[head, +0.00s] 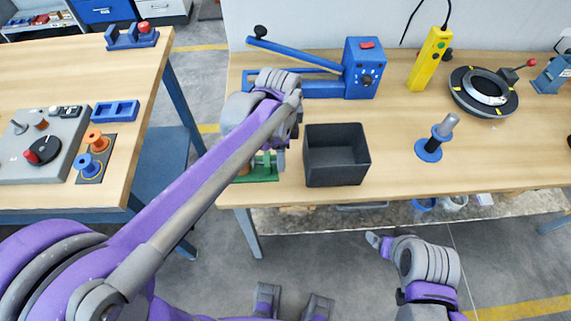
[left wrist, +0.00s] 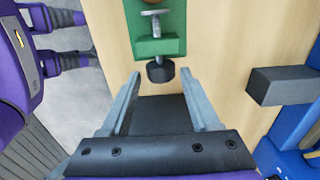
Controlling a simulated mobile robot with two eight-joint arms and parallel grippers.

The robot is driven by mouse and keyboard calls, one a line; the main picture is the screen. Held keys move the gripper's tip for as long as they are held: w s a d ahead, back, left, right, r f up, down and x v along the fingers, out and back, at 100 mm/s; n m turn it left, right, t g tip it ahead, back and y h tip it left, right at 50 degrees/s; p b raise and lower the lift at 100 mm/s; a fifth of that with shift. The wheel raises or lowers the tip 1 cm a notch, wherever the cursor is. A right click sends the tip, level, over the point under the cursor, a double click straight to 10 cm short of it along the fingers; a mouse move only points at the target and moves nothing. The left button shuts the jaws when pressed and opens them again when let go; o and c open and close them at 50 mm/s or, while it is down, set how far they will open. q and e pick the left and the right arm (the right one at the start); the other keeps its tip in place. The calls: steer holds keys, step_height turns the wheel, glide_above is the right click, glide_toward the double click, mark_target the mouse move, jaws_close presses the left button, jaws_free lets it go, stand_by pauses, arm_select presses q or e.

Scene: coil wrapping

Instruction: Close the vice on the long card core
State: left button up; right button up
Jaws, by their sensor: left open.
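The green vice (head: 262,172) is at the front left of the right-hand bench, partly hidden by my left arm. In the left wrist view the vice (left wrist: 158,46) shows its metal screw and a black knob (left wrist: 160,73). A small brown piece (left wrist: 152,2) shows at the top edge there; I cannot tell whether it is the card core. My left gripper (left wrist: 162,78) is open, its fingertips on either side of the knob in the picture; contact cannot be told. My right gripper (head: 378,242) is in front of the bench, away from the vice; its opening is unclear.
A dark open bin (head: 320,178) stands just right of the vice. A blue lever machine (head: 364,70) is behind it. A blue-based spindle (head: 429,150), yellow device (head: 430,58) and black ring (head: 485,92) stand farther right. Another bench (head: 70,200) is left, across a gap.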

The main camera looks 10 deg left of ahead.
arm_select(q)
steer(key=shift+f, duration=0.7)
steer(key=shift+s+d+r+t, duration=0.1)
steer(key=shift+t, duration=0.4)
steer(key=shift+s+t+y, duration=0.15)
steer(key=shift+t+y, duration=0.15)
steer(key=shift+t, duration=0.4)
steer(key=shift+s+t+y, duration=0.3)
steer(key=shift+t+y, duration=0.1)
steer(key=shift+t, duration=0.7)
